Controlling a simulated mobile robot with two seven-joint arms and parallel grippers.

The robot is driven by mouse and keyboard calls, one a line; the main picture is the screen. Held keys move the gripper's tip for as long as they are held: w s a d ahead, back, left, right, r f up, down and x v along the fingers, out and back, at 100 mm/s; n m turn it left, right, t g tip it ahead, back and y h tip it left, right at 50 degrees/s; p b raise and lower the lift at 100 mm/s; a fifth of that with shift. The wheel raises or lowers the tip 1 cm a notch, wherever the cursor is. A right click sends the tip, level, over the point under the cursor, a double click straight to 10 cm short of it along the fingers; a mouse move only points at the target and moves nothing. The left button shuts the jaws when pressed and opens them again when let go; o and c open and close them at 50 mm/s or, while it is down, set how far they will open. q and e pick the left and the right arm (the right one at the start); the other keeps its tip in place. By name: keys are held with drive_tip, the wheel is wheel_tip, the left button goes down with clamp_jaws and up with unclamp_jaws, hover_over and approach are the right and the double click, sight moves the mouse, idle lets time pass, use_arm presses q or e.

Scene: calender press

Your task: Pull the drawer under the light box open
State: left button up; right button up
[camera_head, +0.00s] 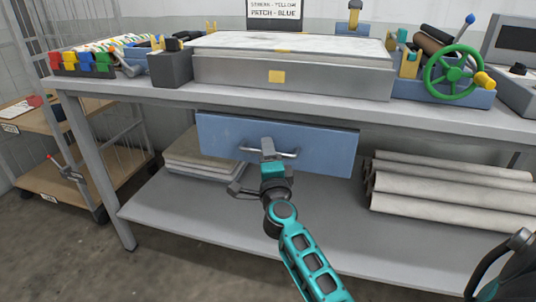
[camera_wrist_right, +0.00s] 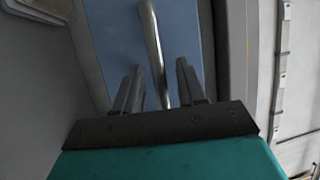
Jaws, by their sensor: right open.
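The light box (camera_head: 235,73) is a grey box with a pale marbled top and a yellow tag, standing on the bench. The drawer (camera_head: 330,153) under it has a plain blue front, also in the right wrist view (camera_wrist_right: 110,40). No drawer interior shows. Its metal bar handle (camera_head: 291,153) runs level across the front. My right gripper (camera_head: 267,153) is open at the handle. In the wrist view the handle (camera_wrist_right: 152,35) passes between its two fingers, with a gap on each side; contact cannot be told.
Pale rolls (camera_head: 450,185) lie on the lower shelf (camera_head: 300,215) at right, and flat stacked sheets (camera_head: 205,165) at left. The bench top (camera_head: 140,92) holds a green handwheel (camera_head: 453,70) at right and coloured clips at left. Space before the drawer is clear except for my arm.

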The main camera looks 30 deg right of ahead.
drive_tip(key=shift+w, duration=0.1)
clamp_jaws()
idle(0.3)
